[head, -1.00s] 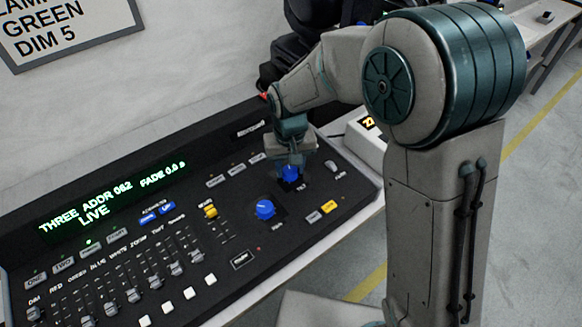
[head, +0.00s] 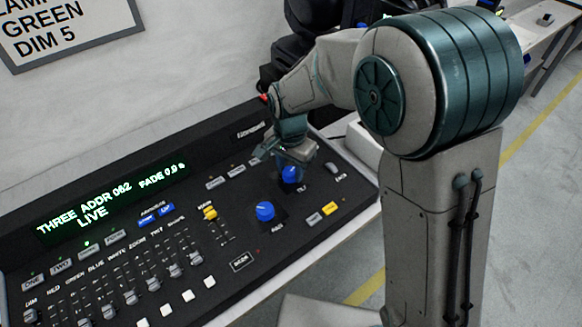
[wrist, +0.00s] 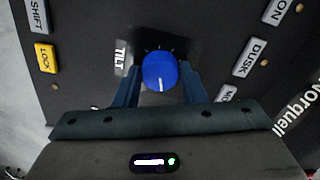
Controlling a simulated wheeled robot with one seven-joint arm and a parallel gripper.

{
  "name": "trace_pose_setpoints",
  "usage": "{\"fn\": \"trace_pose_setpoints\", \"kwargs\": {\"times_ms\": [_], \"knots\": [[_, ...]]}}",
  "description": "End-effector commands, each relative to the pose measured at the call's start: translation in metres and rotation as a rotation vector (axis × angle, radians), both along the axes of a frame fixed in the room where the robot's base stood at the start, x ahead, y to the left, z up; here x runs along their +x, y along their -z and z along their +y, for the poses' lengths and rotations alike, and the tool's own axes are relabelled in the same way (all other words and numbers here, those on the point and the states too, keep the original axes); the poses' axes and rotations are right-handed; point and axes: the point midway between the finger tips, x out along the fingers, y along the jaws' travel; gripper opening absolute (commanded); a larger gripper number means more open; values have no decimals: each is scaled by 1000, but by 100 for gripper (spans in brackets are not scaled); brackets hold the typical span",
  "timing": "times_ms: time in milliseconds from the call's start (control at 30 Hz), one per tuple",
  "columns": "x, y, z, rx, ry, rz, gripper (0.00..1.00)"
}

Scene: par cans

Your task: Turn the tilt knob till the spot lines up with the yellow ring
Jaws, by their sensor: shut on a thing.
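The blue tilt knob (wrist: 160,71) sits on the black desk panel beside the word TILT, with a white pointer line towards the bottom of the wrist view. My gripper (wrist: 160,82) is shut on it, one finger at each side. In the head view, my gripper (head: 291,160) comes down from above onto the tilt knob (head: 291,175) and partly covers it. Neither the light spot nor the yellow ring shows in these views.
A second blue knob (head: 265,211) stands left of and nearer than the tilt knob. The lighting desk (head: 130,250) has several faders, keys and a lit green display (head: 112,205). A white box (head: 364,147) stands behind its right end.

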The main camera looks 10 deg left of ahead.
Motion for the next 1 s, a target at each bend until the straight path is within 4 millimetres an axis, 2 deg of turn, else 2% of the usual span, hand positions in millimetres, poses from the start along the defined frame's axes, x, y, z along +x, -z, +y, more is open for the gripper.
{"fn": "trace_pose_setpoints", "kwargs": {"times_ms": [267, 700, 733, 800, 1000], "knots": [[0, -1, 1, 1, 70, -2, 15], [0, -1, 0, 1, 79, -2, 15], [0, -1, 0, 1, 79, -2, 40], [0, -1, 0, 1, 79, -2, 59], [0, 0, 0, 1, 79, -1, 59]]}}
